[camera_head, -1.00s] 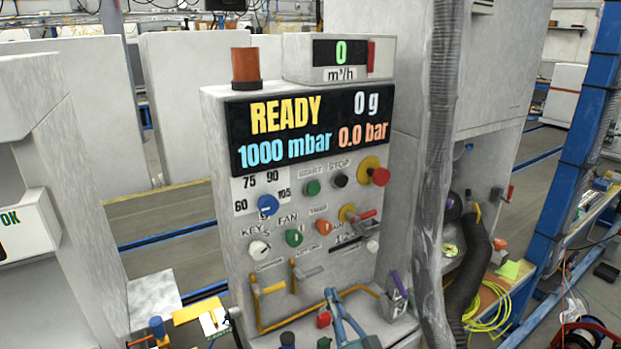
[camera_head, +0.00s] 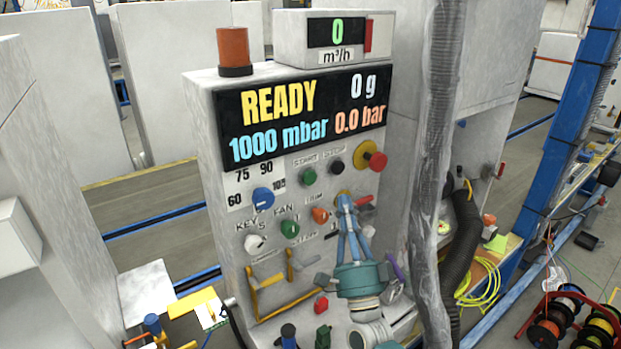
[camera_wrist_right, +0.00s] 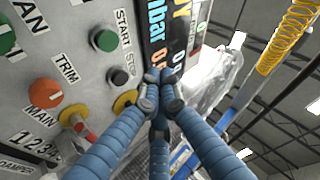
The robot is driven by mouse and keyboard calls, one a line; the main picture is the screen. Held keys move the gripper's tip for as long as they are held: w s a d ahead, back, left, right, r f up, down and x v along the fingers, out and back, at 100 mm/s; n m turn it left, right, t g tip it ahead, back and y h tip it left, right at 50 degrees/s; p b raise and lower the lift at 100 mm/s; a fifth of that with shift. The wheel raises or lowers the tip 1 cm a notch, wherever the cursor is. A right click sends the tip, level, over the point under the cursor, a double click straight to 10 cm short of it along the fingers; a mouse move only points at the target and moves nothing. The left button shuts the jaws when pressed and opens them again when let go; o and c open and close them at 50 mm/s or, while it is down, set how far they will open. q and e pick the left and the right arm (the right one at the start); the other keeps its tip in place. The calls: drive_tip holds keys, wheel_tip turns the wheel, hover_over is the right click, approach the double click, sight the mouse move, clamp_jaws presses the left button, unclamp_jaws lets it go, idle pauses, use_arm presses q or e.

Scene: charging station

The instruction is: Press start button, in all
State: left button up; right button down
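The green start button (camera_head: 308,176) is on the grey panel under the display, below its START label. It also shows in the right wrist view (camera_wrist_right: 104,40), to the upper left of my fingertips. The black stop button (camera_head: 337,167) is to its right. My right gripper (camera_head: 345,198) is in front of the panel, below the stop button and right of the start button. In the right wrist view its blue fingers (camera_wrist_right: 160,80) meet at the tips, shut with nothing held. I see no contact with the start button. My left gripper is not in view.
The display (camera_head: 300,115) reads READY. A red knob on a yellow base (camera_head: 377,161) is right of the stop button. The orange trim knob (camera_head: 320,215) and green fan knob (camera_head: 290,228) are lower. A grey ribbed hose (camera_head: 440,130) hangs to the right.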

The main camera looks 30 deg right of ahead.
sight(309, 177)
drive_tip(key=w+b, duration=0.3)
drive_tip(key=w, duration=0.6)
drive_tip(key=shift+a+y, duration=0.3)
drive_tip(key=shift+a, duration=0.05)
drive_tip(key=shift+f+b, duration=0.1)
drive_tip(key=shift+b, duration=0.25)
idle(0.8)
drive_tip(key=shift+w, duration=0.4)
drive_tip(key=shift+w+a+b, duration=0.1)
drive_tip(key=shift+w+b, duration=0.3)
drive_tip(key=shift+b, duration=0.15)
idle(0.4)
drive_tip(key=shift+s, duration=0.15)
drive_tip(key=shift+s+p, duration=0.35)
drive_tip(key=shift+s, duration=0.35)
